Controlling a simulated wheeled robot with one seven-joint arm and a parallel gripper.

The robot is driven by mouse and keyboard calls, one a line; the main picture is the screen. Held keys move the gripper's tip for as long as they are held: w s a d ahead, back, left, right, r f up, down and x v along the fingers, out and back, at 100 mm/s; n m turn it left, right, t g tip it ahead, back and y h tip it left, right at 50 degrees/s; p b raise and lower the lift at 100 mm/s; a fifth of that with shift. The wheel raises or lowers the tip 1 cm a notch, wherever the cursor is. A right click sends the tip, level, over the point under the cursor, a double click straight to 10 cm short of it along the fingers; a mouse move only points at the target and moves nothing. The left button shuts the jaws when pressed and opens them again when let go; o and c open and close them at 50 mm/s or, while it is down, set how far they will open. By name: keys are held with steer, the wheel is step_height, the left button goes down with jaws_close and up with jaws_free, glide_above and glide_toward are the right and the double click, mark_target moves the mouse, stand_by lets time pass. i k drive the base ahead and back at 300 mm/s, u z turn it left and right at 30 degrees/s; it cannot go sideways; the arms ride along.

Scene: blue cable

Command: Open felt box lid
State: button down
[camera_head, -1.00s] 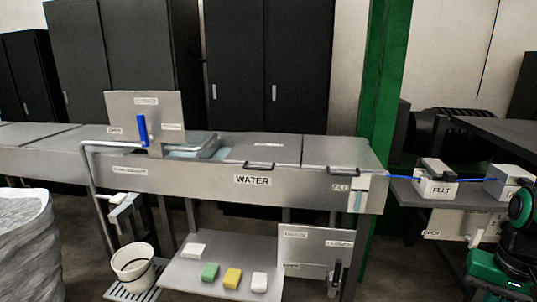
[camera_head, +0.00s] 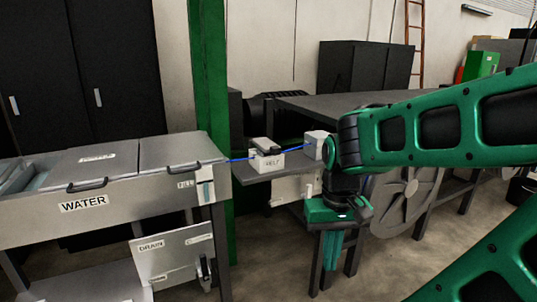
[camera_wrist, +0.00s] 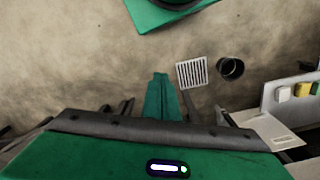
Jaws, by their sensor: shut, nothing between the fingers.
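The felt box (camera_head: 270,162) is a small white box labelled FELT on a grey shelf (camera_head: 262,177), right of the green post in the head view. A dark piece lies along the top of its lid (camera_head: 263,146). The lid looks down on the box, but it is too small to be sure. A thin blue cable (camera_head: 239,159) runs from the water trough to the felt box and on to the right. My gripper (camera_head: 330,262) hangs pointing down, right of and nearer than the box. Its green fingers also show in the wrist view (camera_wrist: 158,96), shut and empty.
The water trough (camera_head: 75,211) stands at the left, beside the green post (camera_head: 211,100). A second pale box (camera_head: 316,144) sits close to my arm. A dark table with a large wheel (camera_head: 397,198) is behind it. The wrist view shows floor with a drain grate (camera_wrist: 192,72) and bucket (camera_wrist: 231,68).

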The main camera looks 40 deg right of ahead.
mark_target(266, 145)
steer(key=u, duration=0.3)
steer(key=k, duration=1.65)
steer(key=z, duration=0.55)
steer(key=i, duration=1)
